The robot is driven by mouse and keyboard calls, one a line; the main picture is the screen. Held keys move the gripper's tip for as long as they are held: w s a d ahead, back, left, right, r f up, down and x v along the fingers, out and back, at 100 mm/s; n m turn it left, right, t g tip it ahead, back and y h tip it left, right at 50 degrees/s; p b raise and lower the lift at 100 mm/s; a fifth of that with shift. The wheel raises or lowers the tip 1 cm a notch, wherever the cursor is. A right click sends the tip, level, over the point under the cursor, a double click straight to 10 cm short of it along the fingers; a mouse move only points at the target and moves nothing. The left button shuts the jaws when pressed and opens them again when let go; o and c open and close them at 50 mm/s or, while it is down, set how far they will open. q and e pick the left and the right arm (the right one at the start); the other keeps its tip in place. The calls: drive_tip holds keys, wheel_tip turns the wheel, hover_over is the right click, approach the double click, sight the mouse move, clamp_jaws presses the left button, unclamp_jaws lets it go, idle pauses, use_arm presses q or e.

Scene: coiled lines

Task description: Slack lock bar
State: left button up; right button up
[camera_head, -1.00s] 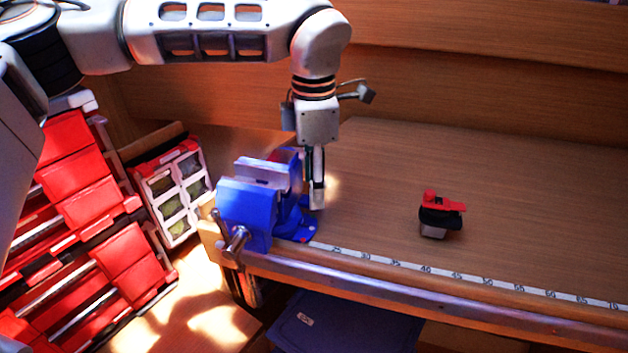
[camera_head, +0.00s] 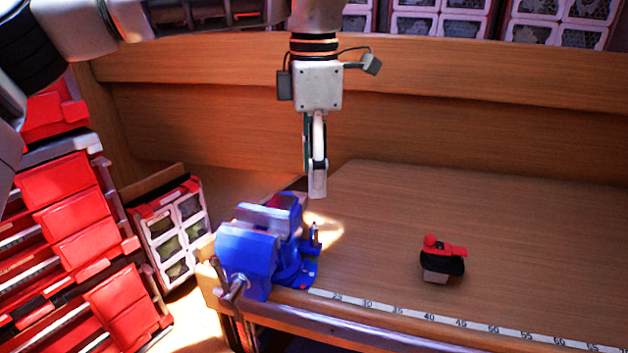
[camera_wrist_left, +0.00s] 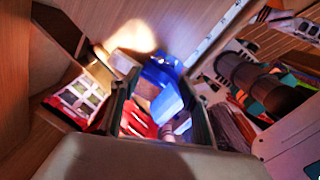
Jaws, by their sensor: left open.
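A blue bench vise (camera_head: 247,255) is at the left front corner of the wooden workbench, its grey jaws on top. A small upright bar (camera_head: 315,234) stands at the right side of its swivel base. A grey handle (camera_head: 236,287) crosses the screw at its front. My left gripper (camera_head: 317,192) points down above and behind the bar, apart from the vise. It is seen edge-on there. In the left wrist view its fingers (camera_wrist_left: 160,112) are spread and empty, with the vise (camera_wrist_left: 165,90) below and between them. The right gripper is not in view.
A black and red tool (camera_head: 442,262) sits on the bench at right. A measuring strip (camera_head: 460,322) runs along the front edge. Red drawers (camera_head: 75,210) and a case with clear compartments (camera_head: 172,235) stand at left. The middle of the bench is clear.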

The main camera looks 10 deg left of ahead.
use_arm(q)
drive_tip(key=m+b, duration=0.2)
drive_tip(key=m, duration=0.1)
hover_over(314, 227)
wheel_tip(314, 227, down, 4)
drive_tip(key=shift+f, duration=0.2)
drive_tip(key=shift+m, duration=0.3)
drive_tip(key=shift+f, duration=3.75)
drive_tip(key=c, duration=0.9)
